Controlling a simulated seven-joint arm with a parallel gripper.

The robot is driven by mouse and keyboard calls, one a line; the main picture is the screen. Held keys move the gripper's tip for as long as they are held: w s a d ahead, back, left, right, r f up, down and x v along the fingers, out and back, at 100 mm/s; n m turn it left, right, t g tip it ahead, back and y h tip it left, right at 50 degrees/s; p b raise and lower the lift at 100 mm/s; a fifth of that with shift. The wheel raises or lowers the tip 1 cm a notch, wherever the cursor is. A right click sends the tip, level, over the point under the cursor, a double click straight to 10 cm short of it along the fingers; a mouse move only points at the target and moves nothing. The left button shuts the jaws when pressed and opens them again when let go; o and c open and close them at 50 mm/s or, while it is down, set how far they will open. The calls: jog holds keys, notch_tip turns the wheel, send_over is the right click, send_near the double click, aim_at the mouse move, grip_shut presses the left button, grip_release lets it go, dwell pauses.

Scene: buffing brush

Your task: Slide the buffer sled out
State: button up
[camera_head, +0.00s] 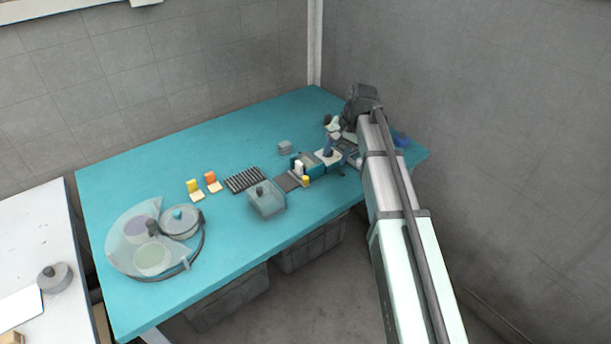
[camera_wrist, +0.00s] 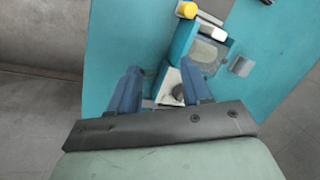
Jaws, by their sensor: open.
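A teal device (camera_wrist: 184,45) with a pale rounded pad (camera_wrist: 206,52) lies ahead of my gripper in the wrist view. A white plate with a dark knob (camera_wrist: 179,92) adjoins its near end; it may be the buffer sled, but I cannot tell for sure. My gripper (camera_wrist: 163,72) is open, with its two blue fingers apart. The knob shows between them, nearer the right finger; contact is unclear. In the head view my gripper (camera_head: 328,148) is over the right part of the teal device (camera_head: 308,163), and my arm hides part of that area.
A yellow knob (camera_wrist: 187,10) and a white cylinder (camera_wrist: 212,33) stand on the device's far side. A grey block (camera_wrist: 241,66) lies right of it. The back left is clear.

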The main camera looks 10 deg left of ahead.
aim_at(305, 177)
jog(key=s+a+r+n+h, duration=0.25)
jog(key=a+r, duration=0.35)
jog(key=a, duration=0.3)
jog(key=shift+h, duration=0.35)
notch_tip(305, 177, down, 14)
jog(key=shift+f, duration=0.1)
grip_shut()
dwell(0.3)
